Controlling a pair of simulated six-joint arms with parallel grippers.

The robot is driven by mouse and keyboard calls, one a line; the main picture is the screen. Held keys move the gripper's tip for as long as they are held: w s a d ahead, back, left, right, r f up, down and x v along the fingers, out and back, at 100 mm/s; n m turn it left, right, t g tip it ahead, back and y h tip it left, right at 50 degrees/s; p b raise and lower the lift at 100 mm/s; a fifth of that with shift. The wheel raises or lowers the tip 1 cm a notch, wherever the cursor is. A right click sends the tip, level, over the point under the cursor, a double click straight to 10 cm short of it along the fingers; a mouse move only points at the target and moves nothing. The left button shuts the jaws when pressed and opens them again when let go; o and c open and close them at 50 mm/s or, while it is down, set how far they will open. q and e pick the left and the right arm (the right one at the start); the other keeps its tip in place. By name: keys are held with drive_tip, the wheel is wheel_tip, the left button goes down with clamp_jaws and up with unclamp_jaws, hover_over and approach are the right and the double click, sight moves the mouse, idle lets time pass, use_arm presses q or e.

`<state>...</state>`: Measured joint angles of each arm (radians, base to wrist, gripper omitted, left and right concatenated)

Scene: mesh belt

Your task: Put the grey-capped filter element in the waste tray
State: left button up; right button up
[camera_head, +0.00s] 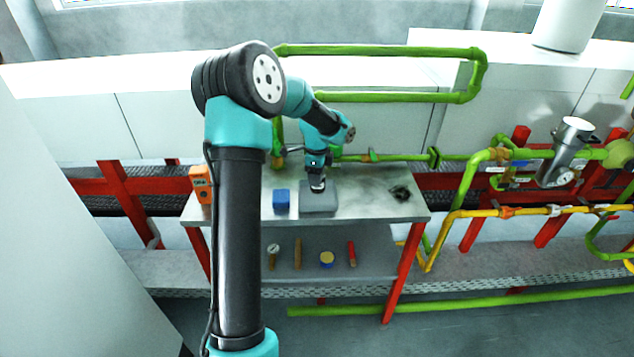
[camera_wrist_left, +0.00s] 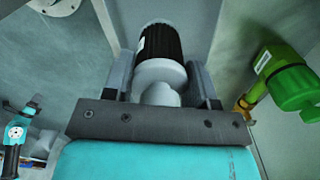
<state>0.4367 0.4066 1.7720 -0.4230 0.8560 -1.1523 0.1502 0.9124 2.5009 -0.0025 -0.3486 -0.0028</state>
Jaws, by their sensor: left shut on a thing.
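My left gripper (camera_head: 317,183) is low over the grey waste tray (camera_head: 318,202) on the metal bench. In the left wrist view my left gripper (camera_wrist_left: 158,78) is shut on the filter element (camera_wrist_left: 160,42), which has a black ribbed body and a light grey cap. The cap end sits between the fingers, and the body points away from the wrist. In the head view the element is mostly hidden by the gripper, a dark bit showing at the tray. I cannot tell whether it touches the tray floor. My right gripper is not in view.
A blue box (camera_head: 281,199) stands just left of the tray, and an orange device (camera_head: 200,184) stands at the bench's left end. A small dark object (camera_head: 400,192) lies at the right. Green pipes (camera_head: 380,157) run behind the bench. Several tools lie on the lower shelf (camera_head: 375,268).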

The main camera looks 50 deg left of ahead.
use_arm(q)
drive_tip(key=shift+w+a, duration=0.25)
drive_tip(key=shift+a, duration=0.05)
drive_tip(key=shift+f, duration=0.1)
drive_tip(key=shift+f, duration=1.7)
drive_tip(key=shift+f, duration=0.15)
drive_tip(key=o, duration=1)
wheel_tip(320, 180, up, 12)
drive_tip(key=shift+r, duration=0.2)
